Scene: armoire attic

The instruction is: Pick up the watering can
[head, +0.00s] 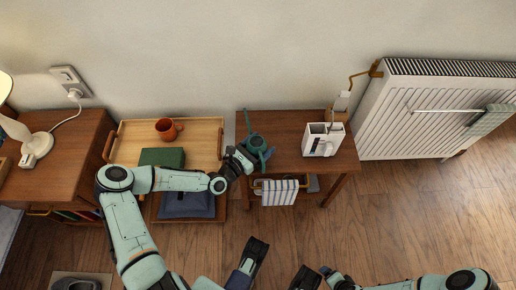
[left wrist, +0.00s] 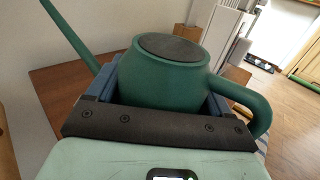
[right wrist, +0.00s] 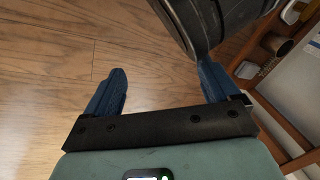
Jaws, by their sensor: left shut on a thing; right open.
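The green watering can (head: 257,143) is at the left end of the wooden side table (head: 288,122). It looks upright, with a dark round top, a long spout and a loop handle. In the left wrist view, the can (left wrist: 165,75) fills the space between the blue fingers of my left gripper (left wrist: 160,92), which is shut on its body. The spout points up left and the handle is at the right. The left gripper (head: 243,158) partly covers the can in the head view. My right gripper (right wrist: 162,88) is open and empty above the wooden floor.
A white holder (head: 322,139) stands at the table's right end. A striped towel (head: 279,192) hangs on the front rail. A white radiator (head: 430,115) is at the right.

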